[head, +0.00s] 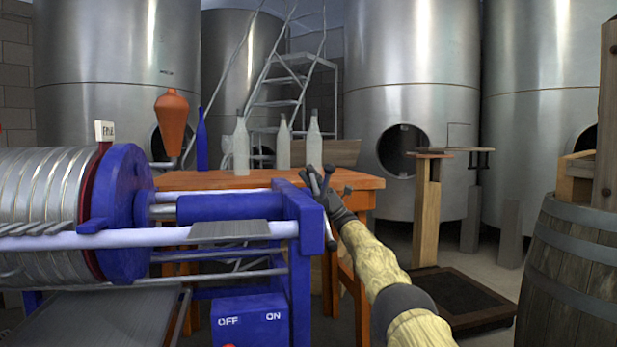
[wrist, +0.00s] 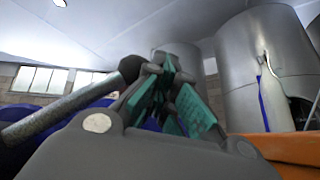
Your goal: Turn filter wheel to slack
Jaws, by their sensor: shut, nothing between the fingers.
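The filter press has a blue end frame (head: 306,222) at the centre of the head view. Its wheel shows only as dark-knobbed spokes (head: 329,170) at the right side of that frame; the hub is mostly hidden. My gripper (head: 322,187) is at the wheel, among the spokes, shut with nothing held. In the wrist view a grey spoke (wrist: 62,108) with a dark round knob runs in from the left, close beside my gripper (wrist: 170,75) with its green pads. Whether they touch I cannot tell. The blue pressing plate (head: 128,212) stands against the ribbed filter pack (head: 45,190).
A wooden table (head: 240,181) behind the press carries a blue bottle (head: 201,140) and several pale bottles (head: 241,145). A barrel (head: 575,270) stands at the right, near a post stand (head: 427,210) on a dark base. An OFF/ON box (head: 249,322) sits below the frame.

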